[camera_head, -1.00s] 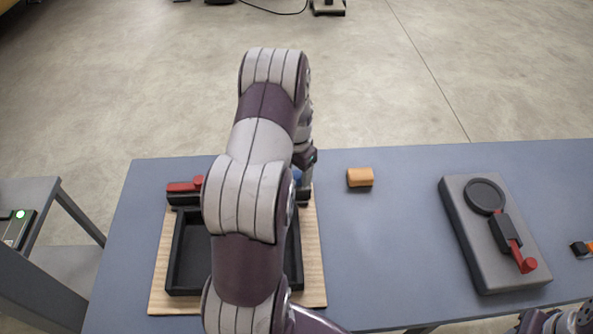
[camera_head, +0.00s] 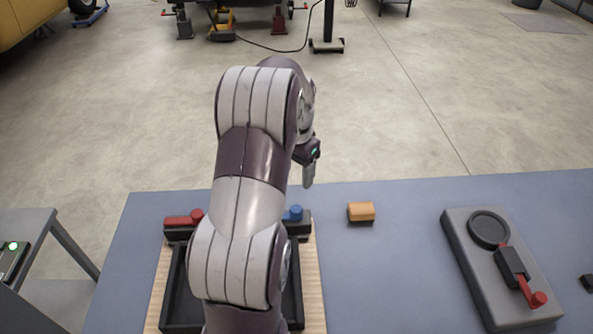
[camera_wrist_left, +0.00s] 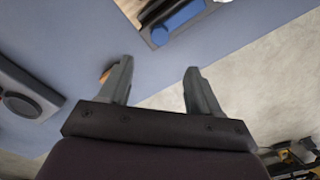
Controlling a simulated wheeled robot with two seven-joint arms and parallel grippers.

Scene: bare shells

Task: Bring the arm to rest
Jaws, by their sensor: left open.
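My left arm (camera_head: 245,200) reaches up from the bottom of the head view, across the black tray. My left gripper (camera_head: 309,175) points down near the table's far edge, partly hidden behind the arm. In the left wrist view its two fingers (camera_wrist_left: 158,85) stand apart with nothing between them. My right gripper does not show.
A black tray (camera_head: 174,290) lies on a wooden board (camera_head: 314,290) with a red-handled clamp (camera_head: 183,222) and a blue-knobbed part (camera_head: 294,214). An orange block (camera_head: 361,212) and a grey fixture (camera_head: 480,268) with a red lever (camera_head: 533,296) sit on the blue table (camera_head: 385,280).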

